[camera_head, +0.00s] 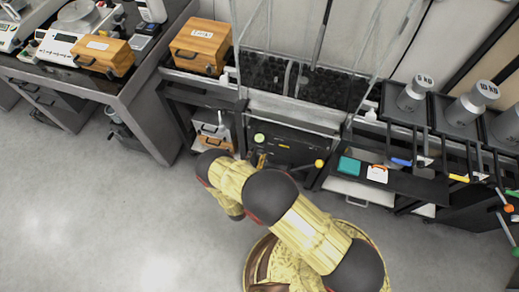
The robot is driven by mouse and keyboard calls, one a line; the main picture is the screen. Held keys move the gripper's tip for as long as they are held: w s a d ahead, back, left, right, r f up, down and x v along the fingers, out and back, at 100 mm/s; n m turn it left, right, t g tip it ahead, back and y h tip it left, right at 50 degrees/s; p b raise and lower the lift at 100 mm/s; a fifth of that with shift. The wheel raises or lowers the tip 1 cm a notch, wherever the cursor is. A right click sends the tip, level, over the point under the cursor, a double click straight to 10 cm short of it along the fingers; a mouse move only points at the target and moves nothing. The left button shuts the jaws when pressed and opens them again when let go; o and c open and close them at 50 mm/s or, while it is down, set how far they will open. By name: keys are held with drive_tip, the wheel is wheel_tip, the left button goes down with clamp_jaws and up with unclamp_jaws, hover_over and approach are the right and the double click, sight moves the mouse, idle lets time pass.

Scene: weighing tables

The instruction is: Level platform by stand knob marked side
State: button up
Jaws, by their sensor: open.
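A dark platform with a honeycomb-like surface (270,72) sits inside a clear-walled enclosure at the top centre. Below it, a black stand front (285,145) carries a round pale green disc (259,138), perhaps a level or dial. A yellow ball knob (319,163) sticks out at the right of the stand front. My gripper (258,160) is small in view, just below the green disc and left of the yellow knob. It is open. My arm's wrist partly hides the area below it, and I cannot tell whether its fingers touch anything. No side mark on a knob is readable.
Wooden boxes (202,46) and scales (54,44) stand on the left tables. Metal weights (416,92) stand at the right. A teal block (349,165) and a white-and-orange item (377,173) lie on the lower right shelf. Grey floor (100,220) is clear at left.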

drive_tip(key=b+x, duration=0.1)
drive_tip(key=x, duration=0.3)
drive_tip(key=shift+w, duration=0.15)
drive_tip(key=c, duration=1.1)
drive_tip(key=shift+c, duration=0.3)
